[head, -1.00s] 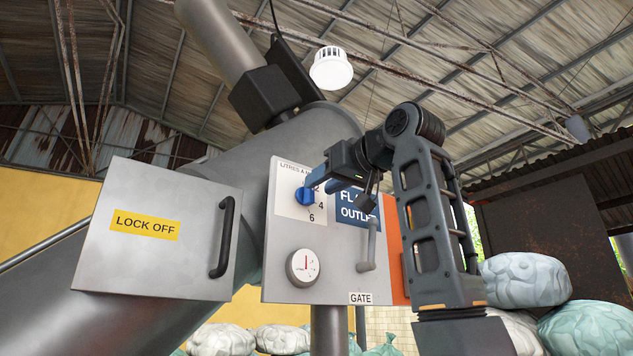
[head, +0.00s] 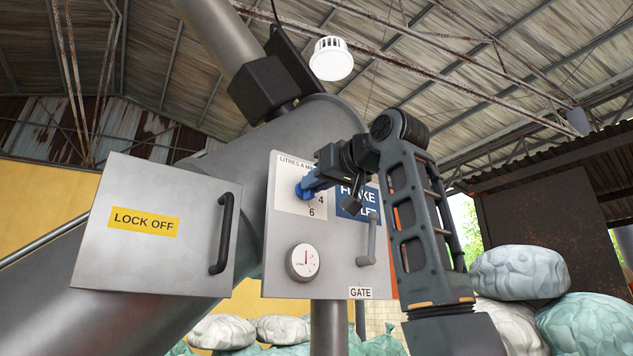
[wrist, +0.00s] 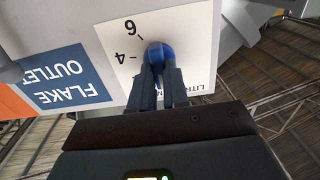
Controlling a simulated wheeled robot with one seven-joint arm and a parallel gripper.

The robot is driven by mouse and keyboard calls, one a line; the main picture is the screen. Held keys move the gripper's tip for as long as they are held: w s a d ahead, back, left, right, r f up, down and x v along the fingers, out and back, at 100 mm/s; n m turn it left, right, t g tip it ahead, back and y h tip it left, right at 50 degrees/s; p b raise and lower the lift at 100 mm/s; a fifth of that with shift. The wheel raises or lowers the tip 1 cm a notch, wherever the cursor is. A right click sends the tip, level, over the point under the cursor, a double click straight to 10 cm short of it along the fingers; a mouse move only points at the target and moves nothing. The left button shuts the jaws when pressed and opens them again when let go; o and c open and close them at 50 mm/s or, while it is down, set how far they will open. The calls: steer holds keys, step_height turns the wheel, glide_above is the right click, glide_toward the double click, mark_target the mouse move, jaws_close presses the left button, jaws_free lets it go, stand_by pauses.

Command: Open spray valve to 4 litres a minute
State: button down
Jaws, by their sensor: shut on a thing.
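The spray valve is a round blue knob (wrist: 158,54) on a white dial plate (head: 318,207) marked in litres a minute. In the wrist view, upside down, the numbers 4 and 6 show beside the knob; the rest of the scale is hidden behind my fingers.
A blue FLAKE OUTLET sign (head: 352,205) and a grey gate handle (head: 369,243) are right of the dial. A round gauge (head: 302,262) sits below. A LOCK OFF door (head: 150,250) with a black handle (head: 222,233) stands left. Bags (head: 519,272) lie at right.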

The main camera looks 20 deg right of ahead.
steer(key=shift+m, duration=0.3)
steer(key=shift+w+d+f+m, duration=0.1)
steer(key=shift+m, duration=3.1)
steer(key=shift+s+d+f+m, duration=0.1)
steer(key=shift+m, duration=3.1)
steer(key=shift+w+d+f+m, duration=0.1)
steer(key=shift+m, duration=3.1)
steer(key=c, duration=1.1)
jaws_free()
